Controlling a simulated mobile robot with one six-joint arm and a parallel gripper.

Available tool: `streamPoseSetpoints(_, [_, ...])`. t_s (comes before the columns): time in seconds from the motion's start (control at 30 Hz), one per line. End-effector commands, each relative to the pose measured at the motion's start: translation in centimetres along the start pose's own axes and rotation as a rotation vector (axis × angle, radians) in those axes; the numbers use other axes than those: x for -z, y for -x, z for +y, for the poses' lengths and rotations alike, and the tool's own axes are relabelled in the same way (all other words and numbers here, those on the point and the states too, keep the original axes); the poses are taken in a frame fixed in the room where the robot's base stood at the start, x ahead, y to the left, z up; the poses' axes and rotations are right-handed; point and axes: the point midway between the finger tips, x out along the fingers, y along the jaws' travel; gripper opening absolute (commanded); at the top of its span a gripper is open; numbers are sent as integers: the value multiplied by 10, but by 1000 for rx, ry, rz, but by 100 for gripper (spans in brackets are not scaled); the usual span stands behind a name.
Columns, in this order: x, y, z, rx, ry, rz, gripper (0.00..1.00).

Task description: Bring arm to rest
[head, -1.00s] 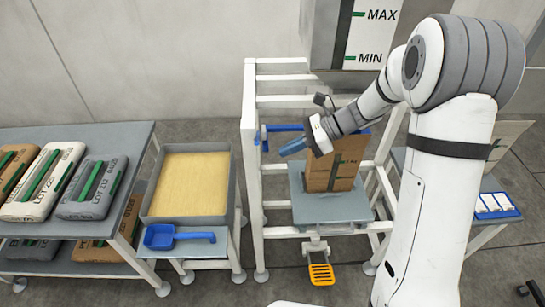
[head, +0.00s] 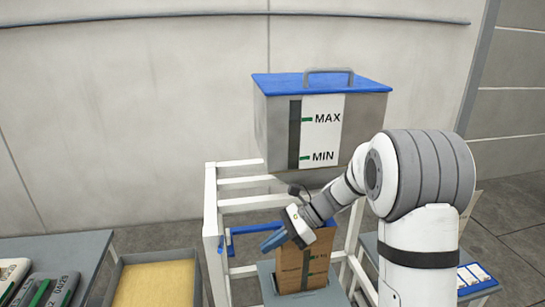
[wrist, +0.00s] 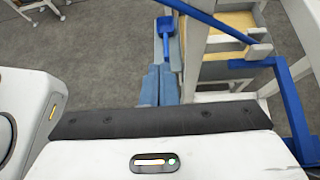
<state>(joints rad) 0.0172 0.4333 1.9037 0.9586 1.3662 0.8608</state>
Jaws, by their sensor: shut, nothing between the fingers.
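My gripper (head: 272,241) has blue fingers, which are closed together with nothing between them. In the head view it points down and left, just above and left of the brown paper bag (head: 303,270). Part of my arm's end overlaps the bag's top edge in the picture; I cannot tell whether they touch. The wrist view shows the two blue fingers (wrist: 159,86) side by side over grey floor. The bag stands upright on a grey platform (head: 272,290) under the hopper.
The grey hopper (head: 272,130) with blue lid hangs above a white frame (head: 211,235). A blue bar (head: 255,228) crosses the frame near my gripper. A bin of yellow material (head: 155,285) and a table with sacks (head: 65,248) are left. A blue scoop (wrist: 165,27) shows in the wrist view.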

Motion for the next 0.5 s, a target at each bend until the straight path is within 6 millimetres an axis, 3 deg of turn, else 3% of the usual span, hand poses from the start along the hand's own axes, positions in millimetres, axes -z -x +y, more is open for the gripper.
streamPoseSetpoints(0.2, [-12, 23, 59, -21, 293, 232, 0])
streamPoseSetpoints(0.5, [-5, 61, 150, -126, 772, 616, 0])
